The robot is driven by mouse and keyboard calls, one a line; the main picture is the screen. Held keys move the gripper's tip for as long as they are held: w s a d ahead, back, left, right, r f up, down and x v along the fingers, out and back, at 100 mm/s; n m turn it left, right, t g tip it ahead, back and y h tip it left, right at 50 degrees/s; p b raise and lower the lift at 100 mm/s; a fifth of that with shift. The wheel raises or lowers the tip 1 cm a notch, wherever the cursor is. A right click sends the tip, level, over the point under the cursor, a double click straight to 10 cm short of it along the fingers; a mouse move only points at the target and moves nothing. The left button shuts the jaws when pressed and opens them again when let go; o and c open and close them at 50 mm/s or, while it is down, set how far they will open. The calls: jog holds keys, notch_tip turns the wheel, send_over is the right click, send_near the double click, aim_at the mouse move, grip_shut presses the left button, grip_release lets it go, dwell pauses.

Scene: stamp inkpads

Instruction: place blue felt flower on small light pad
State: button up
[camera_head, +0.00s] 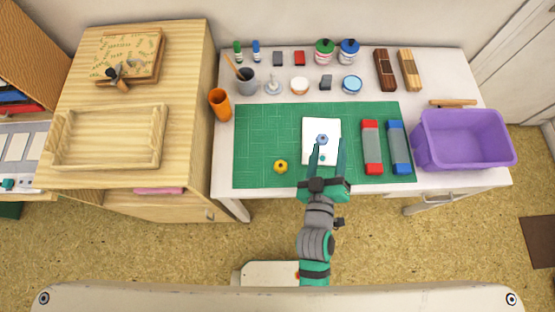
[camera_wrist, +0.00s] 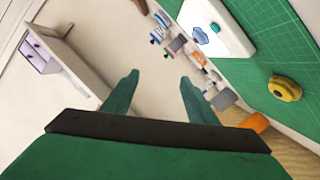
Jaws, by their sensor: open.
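The blue felt flower (camera_head: 322,139) lies on the small light pad (camera_head: 308,126), a white rectangle on the green mat. In the wrist view the blue flower (camera_wrist: 200,35) also shows on the white pad (camera_wrist: 233,37), near its edge. A small teal piece (camera_head: 322,157) is on the pad too, and shows in the wrist view (camera_wrist: 214,28). My gripper (camera_head: 328,150) is open, with its fingers over the pad's near part in the head view. In the wrist view my gripper (camera_wrist: 158,82) has nothing between its fingers, and the flower is apart from them.
A yellow flower-shaped piece (camera_head: 281,166) lies left of the pad on the green mat (camera_head: 260,130). Red-capped (camera_head: 371,148) and blue-capped (camera_head: 398,148) long items lie right of it. A purple bin (camera_head: 463,140) stands at the right. Bottles, cups and blocks line the back.

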jog(key=s+a+f+m+y, duration=0.1)
jog(key=s+a+m, duration=0.1)
jog(key=s+a, duration=0.5)
jog(key=s+a+f+m+y, duration=0.1)
jog(key=s+a, duration=0.5)
jog(key=s, duration=0.6)
jog(key=shift+s+a+m+g+y, duration=0.15)
jog(key=shift+a+m+g+y, duration=0.2)
jog(key=shift+m+y, duration=0.55)
